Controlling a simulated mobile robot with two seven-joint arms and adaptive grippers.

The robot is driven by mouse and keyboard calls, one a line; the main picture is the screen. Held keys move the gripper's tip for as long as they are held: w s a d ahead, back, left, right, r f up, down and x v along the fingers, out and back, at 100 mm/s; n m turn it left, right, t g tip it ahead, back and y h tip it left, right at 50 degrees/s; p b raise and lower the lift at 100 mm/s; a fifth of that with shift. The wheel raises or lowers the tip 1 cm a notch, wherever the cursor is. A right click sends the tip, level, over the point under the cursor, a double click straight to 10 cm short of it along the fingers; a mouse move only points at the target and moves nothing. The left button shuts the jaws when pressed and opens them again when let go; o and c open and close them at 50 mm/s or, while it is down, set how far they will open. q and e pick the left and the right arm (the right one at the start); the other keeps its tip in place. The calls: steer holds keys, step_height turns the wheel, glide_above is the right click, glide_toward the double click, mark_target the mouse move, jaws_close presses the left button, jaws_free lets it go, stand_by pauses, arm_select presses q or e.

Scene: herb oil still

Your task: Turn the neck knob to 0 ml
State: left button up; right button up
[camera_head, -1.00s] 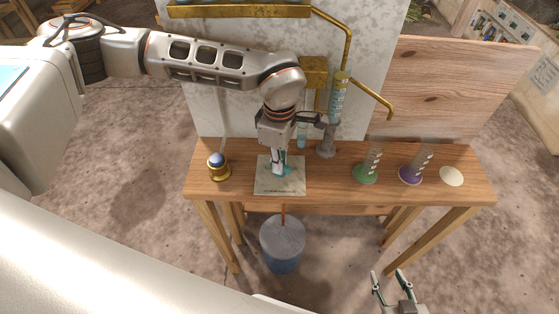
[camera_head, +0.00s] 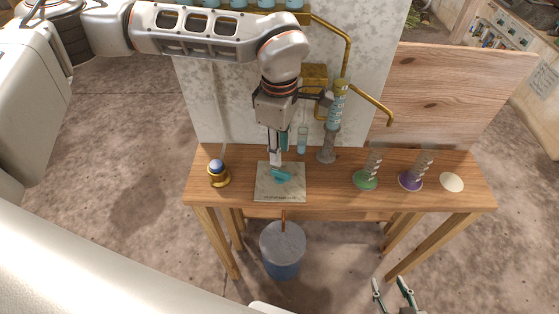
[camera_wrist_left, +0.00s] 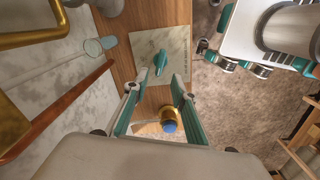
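I cannot make out the neck knob for certain. A grey stand with a blue graduated glass column (camera_head: 337,105) rises at the back of the bench, beside the brass pipe. My left gripper (camera_head: 279,160) is open and empty, above a pale stone slab (camera_head: 264,194). A teal piece (camera_head: 281,174) lies on that slab, below the fingertips; it also shows in the left wrist view (camera_wrist_left: 160,63), beyond the open fingers (camera_wrist_left: 160,77). My right gripper (camera_head: 390,283) is open and empty in front of the bench, low in the head view.
A brass holder with a blue ball (camera_head: 218,172) stands left of the slab. Green-based (camera_head: 366,180) and purple-based (camera_head: 411,181) cylinders and a cream disc (camera_head: 452,182) stand to the right. A small glass (camera_head: 302,141) stands behind. A blue bucket (camera_head: 282,258) sits below.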

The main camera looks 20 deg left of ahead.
arm_select(q)
steer(key=shift+r, duration=2.3)
steer(key=shift+s+f, duration=0.1)
